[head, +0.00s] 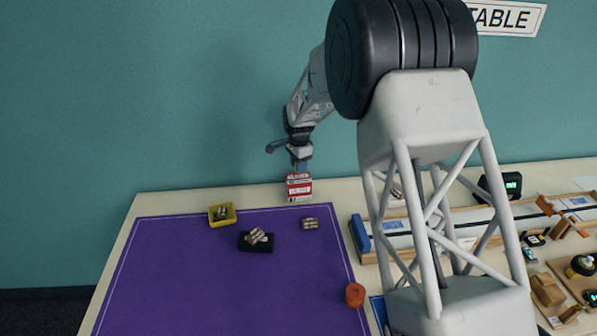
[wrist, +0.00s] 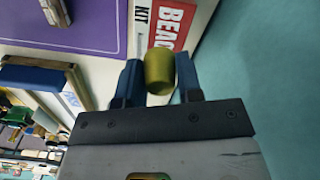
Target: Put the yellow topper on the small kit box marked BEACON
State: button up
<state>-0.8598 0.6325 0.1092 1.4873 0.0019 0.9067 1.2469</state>
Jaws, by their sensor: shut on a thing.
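The yellow topper (wrist: 159,72) is a short cylinder held between the two blue fingers of my gripper (wrist: 158,82) in the wrist view. My gripper also shows in the head view (head: 299,164), just above the BEACON kit box, where I cannot make out the topper. The small kit box (head: 299,188) is red and white and stands at the back edge of the table.
A purple mat (head: 200,290) covers the table's left part. On it are a yellow tray (head: 231,216), a black tray (head: 246,247), a small bundle (head: 310,223) and an orange-red cylinder (head: 355,294). Wooden fixtures and devices crowd the right. A teal wall is close behind.

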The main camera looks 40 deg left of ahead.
jog(key=shift+f, duration=1.5)
jog(key=shift+f, duration=0.1)
jog(key=o, duration=0.9)
jog(key=shift+r, duration=6.15)
